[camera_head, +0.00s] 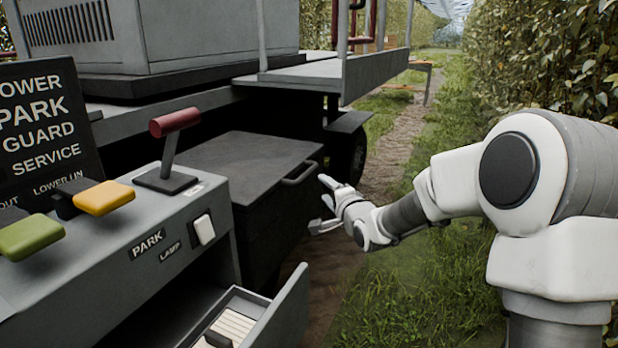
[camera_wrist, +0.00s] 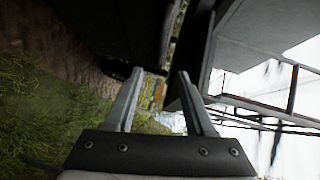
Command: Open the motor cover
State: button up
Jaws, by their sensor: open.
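A dark box with a flat lid (camera_head: 245,160) stands beside the control panel under the platform, and its lid looks shut. I take this lid to be the motor cover, but no label shows on it. A grey bar handle (camera_head: 299,174) sits at the lid's right front edge. My gripper (camera_head: 321,204) is open and empty, just right of and slightly below the handle, apparently apart from it. In the wrist view my gripper (camera_wrist: 158,74) shows two spread fingers with nothing between them; the handle cannot be made out there.
A grey control panel (camera_head: 120,270) with a red-handled lever (camera_head: 174,122), yellow lever (camera_head: 104,197) and green lever (camera_head: 30,236) stands at left. An open drawer (camera_head: 285,312) juts out below it. A vented grey housing (camera_head: 200,35) is above. Grass and a hedge line the right.

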aim_at(309, 175)
jog(key=b+x, duration=0.2)
jog(key=x, duration=1.2)
jog(key=shift+w+a+b, duration=0.2)
jog(key=shift+w+b, duration=0.05)
jog(key=shift+b, duration=0.15)
grip_shut()
dwell(0.9)
